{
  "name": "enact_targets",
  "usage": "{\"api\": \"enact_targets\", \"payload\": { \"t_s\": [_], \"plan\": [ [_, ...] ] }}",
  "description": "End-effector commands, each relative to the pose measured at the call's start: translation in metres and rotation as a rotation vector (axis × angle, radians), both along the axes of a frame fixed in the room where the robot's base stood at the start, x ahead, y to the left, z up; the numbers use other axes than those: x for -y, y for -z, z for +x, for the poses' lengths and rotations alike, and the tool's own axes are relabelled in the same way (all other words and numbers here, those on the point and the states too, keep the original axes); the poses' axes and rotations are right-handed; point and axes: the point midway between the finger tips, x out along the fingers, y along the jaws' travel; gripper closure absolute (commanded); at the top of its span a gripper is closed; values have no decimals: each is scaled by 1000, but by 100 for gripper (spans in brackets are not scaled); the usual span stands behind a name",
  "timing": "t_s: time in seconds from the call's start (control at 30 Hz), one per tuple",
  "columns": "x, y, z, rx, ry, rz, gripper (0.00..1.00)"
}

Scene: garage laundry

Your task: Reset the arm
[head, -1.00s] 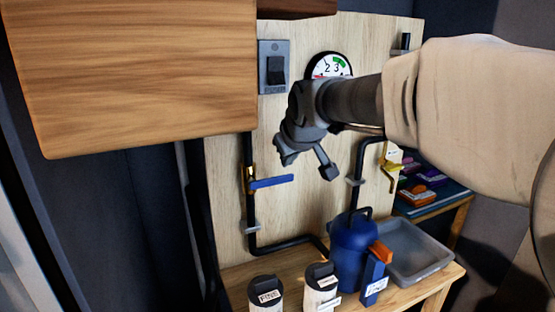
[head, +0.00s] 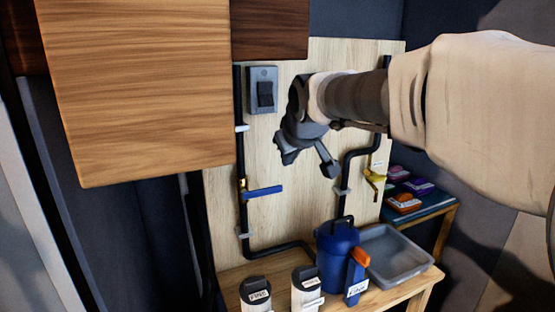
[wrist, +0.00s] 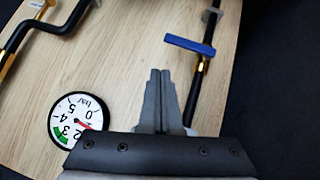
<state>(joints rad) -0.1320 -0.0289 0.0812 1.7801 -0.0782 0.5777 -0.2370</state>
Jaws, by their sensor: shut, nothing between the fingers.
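My arm reaches in from the right in the head view, in front of the wooden panel. My gripper (wrist: 160,73) is shut and empty, its two grey fingers side by side in the wrist view. In the head view my gripper (head: 325,165) hangs in front of the panel, above the blue jug. Nothing is held. I cannot tell its exact distance from the panel.
The panel (head: 300,215) carries a switch (head: 262,90), a blue-handled valve (head: 263,192), a yellow valve (head: 374,182) and black pipes. A gauge (wrist: 78,120) shows in the wrist view. Below stand a blue jug (head: 337,252), grey tub (head: 400,258) and labelled canisters. A wooden cabinet (head: 140,95) hangs left.

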Motion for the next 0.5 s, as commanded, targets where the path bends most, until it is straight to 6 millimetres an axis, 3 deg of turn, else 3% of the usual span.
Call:
{"api": "enact_targets", "payload": {
  "t_s": [0.17,0.27,0.5],
  "plan": [
    [4,-10,-8,-5,10,3,100],
    [17,-17,-30,-29,43,12,100],
    [62,-27,-130,-142,188,65,100]
  ]
}}
